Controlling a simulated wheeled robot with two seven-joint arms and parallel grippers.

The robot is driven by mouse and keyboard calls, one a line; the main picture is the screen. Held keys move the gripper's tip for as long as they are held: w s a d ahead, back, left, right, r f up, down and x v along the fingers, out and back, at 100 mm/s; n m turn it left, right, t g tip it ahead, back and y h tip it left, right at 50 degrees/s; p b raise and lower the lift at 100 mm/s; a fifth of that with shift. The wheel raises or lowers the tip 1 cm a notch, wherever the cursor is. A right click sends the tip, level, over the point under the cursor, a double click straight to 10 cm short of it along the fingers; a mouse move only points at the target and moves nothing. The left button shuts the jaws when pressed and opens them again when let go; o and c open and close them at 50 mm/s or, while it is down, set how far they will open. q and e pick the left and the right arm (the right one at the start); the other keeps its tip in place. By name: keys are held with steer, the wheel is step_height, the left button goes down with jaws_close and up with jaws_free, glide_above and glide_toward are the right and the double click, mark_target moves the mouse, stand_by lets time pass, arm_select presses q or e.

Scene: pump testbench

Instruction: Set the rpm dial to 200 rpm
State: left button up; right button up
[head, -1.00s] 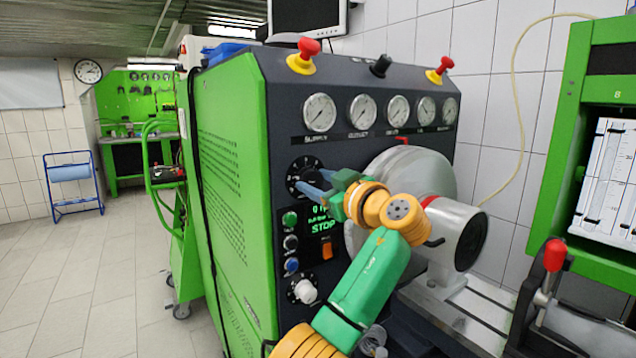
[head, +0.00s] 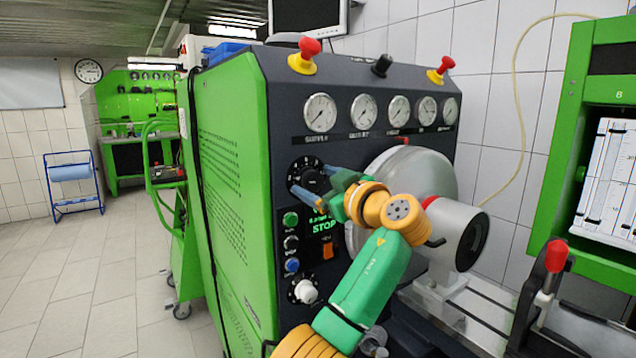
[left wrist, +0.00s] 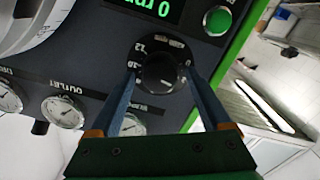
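The rpm dial is a round black knob (head: 301,172) on a scale plate on the front panel of the test bench. The left wrist view shows the knob (left wrist: 162,73) upside down, between the two blue fingers of my left gripper (left wrist: 160,74). In the head view, my left gripper (head: 313,184) is at the dial, partly covering it. Its fingers are spread on either side of the knob; firm contact is not visible. The green-lit display (head: 323,224) is below the dial; its upper line is hard to read. The left wrist view shows "0 rpm" upside down on the display (left wrist: 150,8). My right gripper is not in view.
Green, black and blue buttons (head: 291,220) and a white knob (head: 304,291) sit below the dial. Several gauges (head: 320,112) are above it. A large grey cylinder (head: 458,232) stands out from the bench just right of my left arm.

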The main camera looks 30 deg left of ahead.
arm_select(q)
steer(key=shift+s+d+f, duration=0.1)
steer(key=shift+d+f, duration=0.05)
steer(key=shift+d, duration=0.1)
steer(key=b+v, duration=0.2)
steer(key=v, duration=0.4)
steer(key=shift+d+b, duration=0.25)
steer(key=shift+b, duration=0.1)
steer(key=shift+s+a, duration=0.1)
